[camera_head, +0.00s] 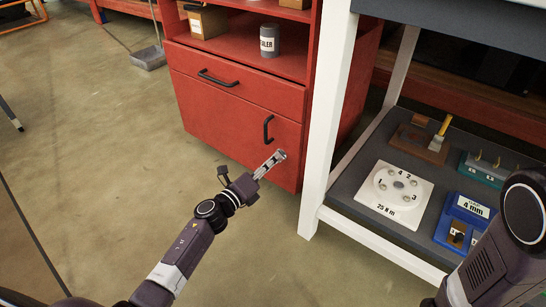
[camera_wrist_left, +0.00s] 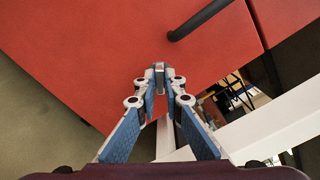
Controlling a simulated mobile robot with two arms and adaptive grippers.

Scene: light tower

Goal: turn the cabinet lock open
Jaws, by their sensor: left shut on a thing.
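The red cabinet (camera_head: 225,115) stands in the middle of the head view, with a drawer above a door. My left gripper (camera_head: 279,157) is at the lower part of the cabinet door, below its black handle (camera_head: 268,128). In the left wrist view the fingertips (camera_wrist_left: 159,80) close on a small grey piece, the cabinet lock (camera_wrist_left: 159,70), against the red front (camera_wrist_left: 95,45). The fingers hide most of the lock, so its turn angle cannot be told. The handle also shows in the wrist view (camera_wrist_left: 200,20). My right arm shows at the lower right; its gripper is outside the view.
A white-framed workbench (camera_head: 325,110) stands close to the right of my left gripper. Its dark lower shelf (camera_head: 345,195) holds a white numbered plate (camera_head: 395,210), a blue box (camera_head: 462,230) and other parts. The floor left of the cabinet is mostly clear.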

